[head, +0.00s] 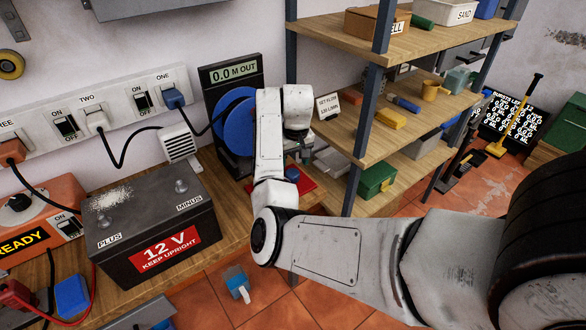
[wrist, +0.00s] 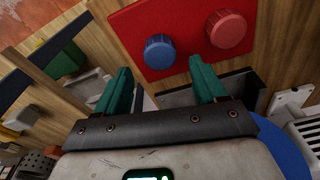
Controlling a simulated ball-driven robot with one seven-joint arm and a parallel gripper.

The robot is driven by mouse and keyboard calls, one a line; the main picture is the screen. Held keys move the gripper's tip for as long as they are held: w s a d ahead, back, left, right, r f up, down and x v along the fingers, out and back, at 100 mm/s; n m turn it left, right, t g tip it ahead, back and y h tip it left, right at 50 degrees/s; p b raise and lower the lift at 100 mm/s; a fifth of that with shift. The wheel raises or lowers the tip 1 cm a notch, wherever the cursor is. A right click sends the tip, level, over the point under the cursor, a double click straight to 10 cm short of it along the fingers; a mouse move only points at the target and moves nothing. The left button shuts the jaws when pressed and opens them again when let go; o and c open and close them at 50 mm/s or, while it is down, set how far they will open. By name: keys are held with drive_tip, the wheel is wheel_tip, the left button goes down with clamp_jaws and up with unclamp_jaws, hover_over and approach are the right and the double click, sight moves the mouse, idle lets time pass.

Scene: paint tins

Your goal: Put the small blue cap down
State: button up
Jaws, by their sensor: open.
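The small blue cap (wrist: 160,52) is ribbed and round and sits on a red mat (wrist: 146,15) in the wrist view. My gripper (wrist: 160,66) has two teal fingers, spread wide and empty. The cap shows between and just beyond the fingertips, apart from both fingers. How far it is from the fingertips in depth I cannot tell. In the head view the blue cap (head: 292,173) shows on the red mat (head: 307,184), partly behind my arm. My fingers are hidden there.
A ribbed red cap (wrist: 228,29) sits on the mat beside the blue one. In the head view, a blue reel under a display (head: 233,74) stands behind my arm, a black battery (head: 150,225) to the left, and a shelf post (head: 369,110) to the right.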

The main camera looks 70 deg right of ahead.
wheel_tip(320, 180, up, 8)
drive_tip(key=shift+s+a, duration=0.3)
drive_tip(key=shift+s, duration=0.05)
drive_tip(key=n+h, duration=0.1)
approach(295, 175)
drive_tip(key=shift+g, duration=0.3)
drive_tip(key=a+f, duration=0.1)
drive_tip(key=a, duration=0.1)
drive_tip(key=s+a+f, duration=0.1)
drive_tip(key=a+f, duration=0.1)
drive_tip(key=s+a+f+n, duration=0.2)
drive_tip(key=s+a+f, duration=0.2)
drive_tip(key=a, duration=0.5)
drive_tip(key=s+a+f+n+y, duration=0.1)
drive_tip(key=s+a+f, duration=0.3)
drive_tip(key=a, duration=0.6)
drive_tip(key=s+a+f+n, duration=0.4)
drive_tip(key=s+a, duration=0.2)
drive_tip(key=a, duration=0.4)
drive_tip(key=shift+s+f+y, duration=0.15)
drive_tip(key=shift+s+y, duration=0.05)
drive_tip(key=shift+y, duration=0.2)
